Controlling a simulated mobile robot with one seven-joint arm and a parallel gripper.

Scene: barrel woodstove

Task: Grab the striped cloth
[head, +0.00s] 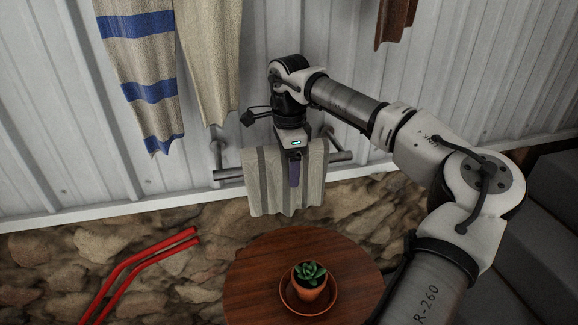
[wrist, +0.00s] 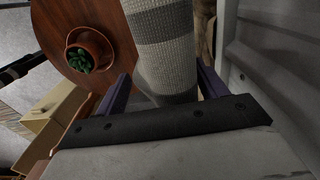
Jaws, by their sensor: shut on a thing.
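The striped cloth (head: 268,185), beige with grey stripes, hangs over a metal rail (head: 229,174) on the wall. My gripper (head: 294,172) is at the cloth from above, with one purple finger showing in front of it. In the wrist view, the cloth (wrist: 170,45) runs between the two purple fingers of my gripper (wrist: 160,88), which is shut on it. The cloth still drapes over the rail. The far finger is hidden behind the cloth in the head view.
A round wooden table (head: 250,275) with a potted succulent (head: 310,280) stands below the rail. A larger cloth with blue stripes (head: 148,90) and a plain one (head: 212,70) hang at upper left. Red bent bars (head: 140,262) are at lower left. Stone covers the lower wall.

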